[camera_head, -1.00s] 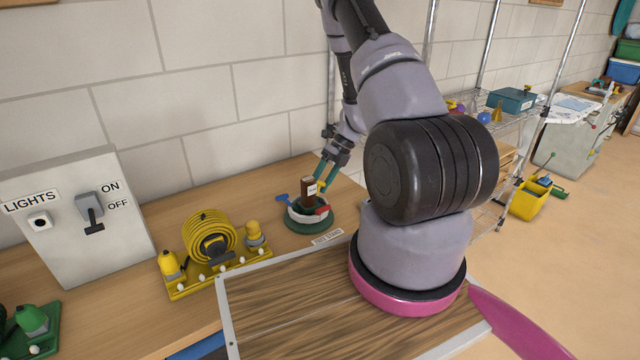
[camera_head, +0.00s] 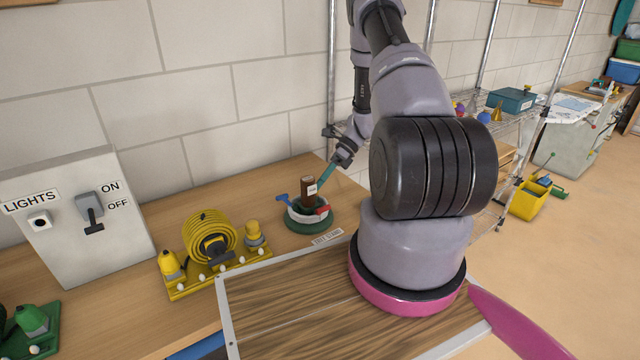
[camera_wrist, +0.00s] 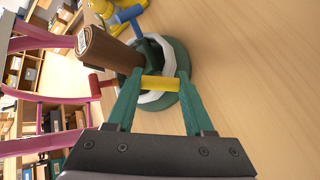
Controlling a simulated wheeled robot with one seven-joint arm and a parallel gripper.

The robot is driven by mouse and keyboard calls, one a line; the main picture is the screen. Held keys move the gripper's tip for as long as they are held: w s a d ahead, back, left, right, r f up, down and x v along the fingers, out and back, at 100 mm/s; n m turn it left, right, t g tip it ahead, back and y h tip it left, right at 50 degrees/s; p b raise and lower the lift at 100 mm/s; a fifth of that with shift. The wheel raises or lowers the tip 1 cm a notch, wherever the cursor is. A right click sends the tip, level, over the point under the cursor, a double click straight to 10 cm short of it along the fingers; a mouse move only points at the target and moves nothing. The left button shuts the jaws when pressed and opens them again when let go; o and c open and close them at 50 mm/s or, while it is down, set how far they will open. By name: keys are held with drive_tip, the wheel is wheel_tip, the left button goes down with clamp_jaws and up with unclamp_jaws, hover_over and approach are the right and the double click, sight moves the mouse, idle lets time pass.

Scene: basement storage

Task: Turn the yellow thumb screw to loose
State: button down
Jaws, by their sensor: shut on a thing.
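The yellow thumb screw (camera_wrist: 161,84) shows in the wrist view as a short bar on the side of a round stand. The stand has a green base (camera_head: 310,227), a white ring (camera_head: 304,217) and an upright brown post (camera_head: 307,191) with a small label. My gripper (camera_wrist: 160,80) is shut on the yellow screw, one green finger at each end of the bar. In the head view my gripper (camera_head: 325,175) is at the stand's back right, and the yellow screw is hidden there.
A blue screw (camera_head: 282,197) and a red screw (camera_head: 322,210) stick out from the same ring, close to my fingers. A yellow reel set (camera_head: 212,250) and a lights switch box (camera_head: 78,215) stand to the left.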

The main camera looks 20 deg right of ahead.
drive_tip(key=n+g, duration=0.1)
drive_tip(key=n, duration=0.2)
drive_tip(key=n+g, duration=0.1)
drive_tip(key=n, duration=0.3)
drive_tip(key=shift+d+f+g, duration=0.1)
drive_tip(key=shift+g, duration=0.2)
drive_tip(key=n+g, duration=0.1)
drive_tip(key=n, duration=0.2)
drive_tip(key=n+g, duration=0.1)
drive_tip(key=n, duration=0.3)
drive_tip(key=shift+g+h, duration=0.3)
drive_tip(key=shift+h, duration=0.1)
drive_tip(key=shift+n, duration=0.4)
drive_tip(key=shift+w, duration=0.1)
drive_tip(key=shift+c, duration=1.4)
unclamp_jaws()
drive_tip(key=v, duration=1)
drive_tip(key=shift+w+d+r, duration=0.2)
drive_tip(key=shift+w, duration=0.1)
